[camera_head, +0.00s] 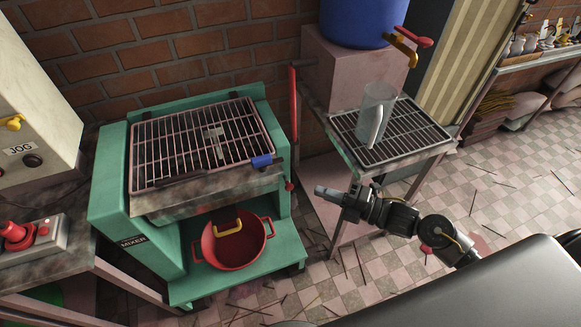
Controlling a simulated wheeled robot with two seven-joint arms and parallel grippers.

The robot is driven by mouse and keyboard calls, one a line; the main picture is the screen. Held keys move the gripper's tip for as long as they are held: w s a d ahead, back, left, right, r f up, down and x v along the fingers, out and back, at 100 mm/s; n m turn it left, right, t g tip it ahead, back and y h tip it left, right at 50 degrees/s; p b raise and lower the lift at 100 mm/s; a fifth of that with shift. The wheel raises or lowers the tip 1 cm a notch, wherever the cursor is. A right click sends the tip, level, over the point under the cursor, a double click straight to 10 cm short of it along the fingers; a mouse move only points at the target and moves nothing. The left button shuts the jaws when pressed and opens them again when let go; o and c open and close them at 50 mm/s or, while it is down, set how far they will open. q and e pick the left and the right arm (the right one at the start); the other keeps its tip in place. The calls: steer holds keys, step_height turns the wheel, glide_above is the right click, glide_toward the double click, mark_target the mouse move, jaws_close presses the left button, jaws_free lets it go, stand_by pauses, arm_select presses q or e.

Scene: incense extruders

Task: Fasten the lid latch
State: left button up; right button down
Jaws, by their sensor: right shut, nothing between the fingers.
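The green mixer (112,190) stands against the brick wall at left centre. Its barred metal lid (165,151) lies over the top opening. A blue latch piece (261,161) sits at the lid's front right corner; whether it is engaged is too small to tell. A dark bar (182,181) runs along the lid's front edge. My right gripper (321,191) is shut and empty, to the right of the blue latch and apart from it, pointing left. My left gripper is out of view.
A red pot (233,246) with a yellow handle stands on the mixer's lower shelf. A red lever (293,105) rises right of the mixer. A clear pitcher (376,112) stands on a grated stand below a blue barrel (360,20). Thin sticks litter the tiled floor.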

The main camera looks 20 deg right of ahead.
steer(key=p, duration=0.3)
glide_toward(271, 165)
steer(key=a, duration=0.4)
steer(key=shift+w+a+r+p, duration=0.1)
steer(key=shift+w+p, duration=0.15)
steer(key=shift+w, duration=0.75)
steer(key=shift+w+a+p, duration=0.15)
steer(key=shift+w+p, duration=0.1)
steer(key=shift+w, duration=0.75)
